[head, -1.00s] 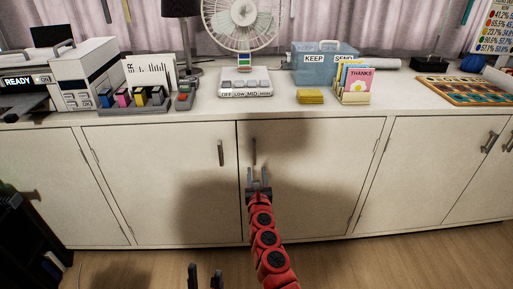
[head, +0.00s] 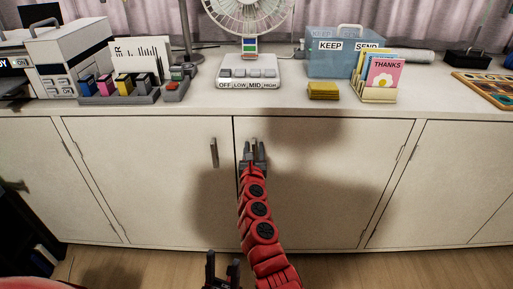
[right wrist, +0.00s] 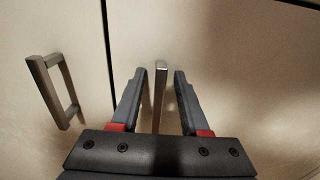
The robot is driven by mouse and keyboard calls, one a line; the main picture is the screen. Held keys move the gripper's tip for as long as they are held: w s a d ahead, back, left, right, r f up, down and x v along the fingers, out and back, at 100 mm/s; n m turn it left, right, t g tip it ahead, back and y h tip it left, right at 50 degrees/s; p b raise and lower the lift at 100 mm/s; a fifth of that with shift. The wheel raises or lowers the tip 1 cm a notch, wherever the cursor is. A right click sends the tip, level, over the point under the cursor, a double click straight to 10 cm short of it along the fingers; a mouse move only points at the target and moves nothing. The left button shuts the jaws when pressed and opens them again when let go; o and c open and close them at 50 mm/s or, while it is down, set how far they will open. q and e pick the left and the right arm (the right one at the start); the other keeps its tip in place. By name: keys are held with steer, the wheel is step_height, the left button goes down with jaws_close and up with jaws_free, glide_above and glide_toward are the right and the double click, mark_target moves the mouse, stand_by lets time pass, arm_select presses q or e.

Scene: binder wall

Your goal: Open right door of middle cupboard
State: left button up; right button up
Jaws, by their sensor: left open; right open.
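The middle cupboard's right door (head: 335,165) is shut, flush with the left door (head: 140,165) beside it. My right gripper (head: 254,152) is at the upper left of the right door. In the right wrist view, the right door's vertical metal handle (right wrist: 160,85) stands between the open fingers of my right gripper (right wrist: 160,95), with a gap on each side. In the head view, the fingers mostly hide this handle. The left door's handle (head: 214,152) is just left of the gripper. My left gripper (head: 222,270) is low at the bottom edge, open and away from the doors.
The white countertop (head: 205,108) overhangs the doors. It carries a fan (head: 248,72), a blue box (head: 330,66), yellow notes (head: 323,90), a card holder (head: 377,96) and a printer (head: 72,62). A dark shelf (head: 25,235) stands at the lower left. The wooden floor (head: 170,262) shows in front.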

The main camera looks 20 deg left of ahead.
steer(key=shift+c, duration=0.3)
jaws_close()
stand_by(1.1)
